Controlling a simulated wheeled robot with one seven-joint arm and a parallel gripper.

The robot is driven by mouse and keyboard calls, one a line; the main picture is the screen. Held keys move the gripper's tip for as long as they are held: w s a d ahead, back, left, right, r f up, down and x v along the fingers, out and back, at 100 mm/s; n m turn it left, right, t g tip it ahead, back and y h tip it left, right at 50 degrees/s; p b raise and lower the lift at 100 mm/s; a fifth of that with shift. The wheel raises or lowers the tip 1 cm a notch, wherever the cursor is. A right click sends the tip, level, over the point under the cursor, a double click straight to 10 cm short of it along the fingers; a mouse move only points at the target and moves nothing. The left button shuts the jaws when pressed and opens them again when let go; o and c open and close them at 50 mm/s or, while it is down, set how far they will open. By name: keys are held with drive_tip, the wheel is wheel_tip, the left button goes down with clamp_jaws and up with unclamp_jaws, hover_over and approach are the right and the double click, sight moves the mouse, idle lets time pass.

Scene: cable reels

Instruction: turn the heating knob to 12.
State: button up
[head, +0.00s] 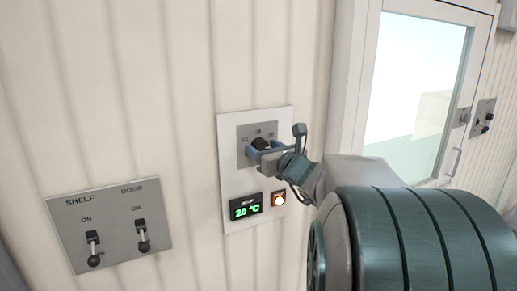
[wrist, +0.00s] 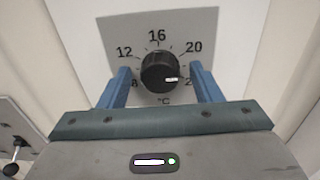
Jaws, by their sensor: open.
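The heating knob (wrist: 158,70) is a round black dial on a grey plate (wrist: 195,25), marked 12, 16 and 20, with labels at the lower left and lower right partly hidden by my fingers. Its white mark points right and slightly down, towards the partly hidden lower-right label. In the head view the knob (head: 261,143) sits high on a white wall panel (head: 230,190). My gripper (wrist: 160,68) is open, with one blue finger on each side of the knob and a small gap visible on both sides. It also shows in the head view (head: 264,151).
A green display (head: 246,206) below the knob reads 20 °C, beside a lit orange button (head: 278,198). A switch plate (head: 110,225) marked SHELF and DOOR has two levers at the left. A windowed door (head: 415,95) and another switch plate (head: 480,118) are at the right.

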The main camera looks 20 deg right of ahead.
drive_tip(key=c, duration=1)
drive_tip(key=shift+a, duration=0.15)
drive_tip(key=shift+f+b, duration=0.15)
drive_tip(key=shift+b, duration=0.3)
